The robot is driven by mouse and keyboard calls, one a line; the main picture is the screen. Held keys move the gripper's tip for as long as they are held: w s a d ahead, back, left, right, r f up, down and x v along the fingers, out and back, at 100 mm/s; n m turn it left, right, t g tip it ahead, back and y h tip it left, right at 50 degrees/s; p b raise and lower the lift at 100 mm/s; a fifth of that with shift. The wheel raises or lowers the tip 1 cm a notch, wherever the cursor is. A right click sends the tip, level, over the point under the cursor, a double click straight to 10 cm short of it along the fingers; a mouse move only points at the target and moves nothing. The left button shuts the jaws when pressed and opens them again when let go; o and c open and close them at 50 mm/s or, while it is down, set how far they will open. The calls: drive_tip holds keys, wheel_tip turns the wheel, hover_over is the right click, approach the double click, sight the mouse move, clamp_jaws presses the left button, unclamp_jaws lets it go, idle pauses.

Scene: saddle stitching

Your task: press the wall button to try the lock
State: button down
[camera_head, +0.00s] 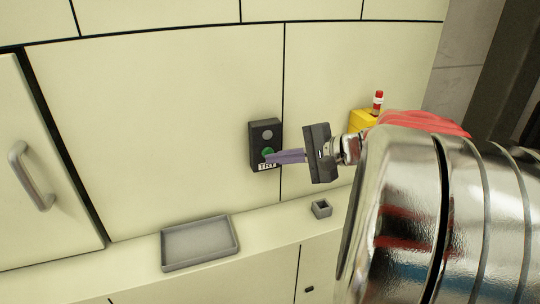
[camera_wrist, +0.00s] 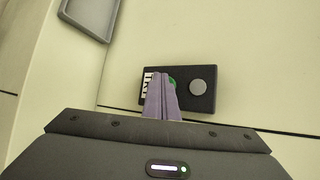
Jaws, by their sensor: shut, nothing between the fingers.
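The wall button is a black box (camera_head: 265,135) on the cream wall, with a grey round spot above, a green button (camera_head: 268,153) below it and a white label at the bottom. My gripper (camera_head: 268,158) is shut and empty, its purple fingertips right in front of the green button's lower part. In the wrist view the box (camera_wrist: 205,103) lies sideways, and my fingers (camera_wrist: 160,77) cover most of the green button (camera_wrist: 172,81). I cannot tell whether the tips touch it or whether it is pushed in.
A grey tray (camera_head: 200,264) and a small grey open box (camera_head: 321,209) sit on the ledge below. A yellow block (camera_head: 362,120) with a red-capped item (camera_head: 378,101) stands at the right, partly behind my arm. A door with a handle (camera_head: 30,178) is at the left.

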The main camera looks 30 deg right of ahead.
drive_tip(key=shift+s+a, duration=0.2)
drive_tip(key=shift+s, duration=0.6)
drive_tip(key=shift+s+a, duration=0.2)
drive_tip(key=shift+s, duration=0.6)
drive_tip(key=shift+s+a, duration=0.2)
drive_tip(key=shift+s, duration=0.65)
drive_tip(key=shift+s+a, duration=0.2)
drive_tip(key=shift+s, duration=0.6)
drive_tip(key=shift+a, duration=0.1)
drive_tip(key=s+a+f+n+g+h, duration=0.2)
drive_tip(key=s+a+f+n+g, duration=0.1)
drive_tip(key=a+n, duration=0.5)
drive_tip(key=s+a+f+n+g+h, duration=0.3)
drive_tip(key=s+a+n, duration=0.3)
drive_tip(key=a, duration=0.6)
drive_tip(key=f+n, duration=0.1)
drive_tip(key=n, duration=0.1)
drive_tip(key=shift+f+n, duration=0.2)
drive_tip(key=shift+n, duration=0.1)
